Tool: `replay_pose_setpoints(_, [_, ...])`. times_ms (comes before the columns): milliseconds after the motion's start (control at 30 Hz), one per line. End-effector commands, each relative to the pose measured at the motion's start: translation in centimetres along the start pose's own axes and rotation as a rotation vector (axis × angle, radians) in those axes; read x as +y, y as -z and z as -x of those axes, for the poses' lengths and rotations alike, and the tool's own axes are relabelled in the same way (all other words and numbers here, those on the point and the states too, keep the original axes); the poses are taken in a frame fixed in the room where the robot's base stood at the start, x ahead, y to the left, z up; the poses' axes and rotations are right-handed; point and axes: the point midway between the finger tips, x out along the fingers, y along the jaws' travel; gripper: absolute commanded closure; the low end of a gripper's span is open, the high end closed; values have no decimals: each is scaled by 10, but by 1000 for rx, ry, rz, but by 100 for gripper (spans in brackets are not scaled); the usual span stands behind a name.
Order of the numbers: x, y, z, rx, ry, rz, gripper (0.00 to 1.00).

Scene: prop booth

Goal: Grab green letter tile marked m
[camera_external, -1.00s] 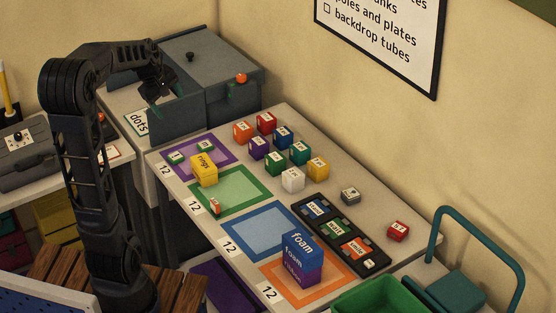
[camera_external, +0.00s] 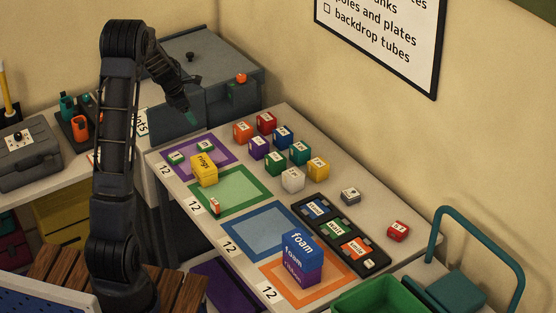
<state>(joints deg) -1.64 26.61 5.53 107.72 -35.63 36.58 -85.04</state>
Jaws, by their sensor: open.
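Two small green tiles lie on the purple-framed square: one at its left (camera_external: 177,157) and one at its back (camera_external: 205,146). Both carry pale labels whose letters are too small to read, so I cannot tell which is marked m. A yellow block labelled "rings" (camera_external: 204,170) stands close in front of them. My gripper (camera_external: 190,113) is open and appears empty. It hangs in front of the grey box, above and behind the purple square, apart from the tiles. Its fingertips are small and dark in this view.
Several coloured cubes (camera_external: 293,179) stand right of the squares. A black tray (camera_external: 370,262) holds word blocks. A stacked "foam" block (camera_external: 303,247) stands on the orange square. The grey box (camera_external: 232,100) rises behind the table. The blue square (camera_external: 258,228) is bare.

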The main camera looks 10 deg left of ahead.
Motion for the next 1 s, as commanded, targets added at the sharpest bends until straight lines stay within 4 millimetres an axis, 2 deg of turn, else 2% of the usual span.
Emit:
replay_pose_setpoints(33, [7, 4, -17, 3, 4, 51, 31])
replay_pose_setpoints(200, [25, 14, -56, 5, 5, 194, 31])
replay_pose_setpoints(300, [30, 18, -69, 6, 5, 243, 31])
replay_pose_setpoints(567, [33, 20, -87, 7, 4, 270, 31])
replay_pose_setpoints(833, [32, 20, -124, 7, 5, 270, 31])
replay_pose_setpoints(1000, [32, 20, -133, 6, 3, 269, 31])
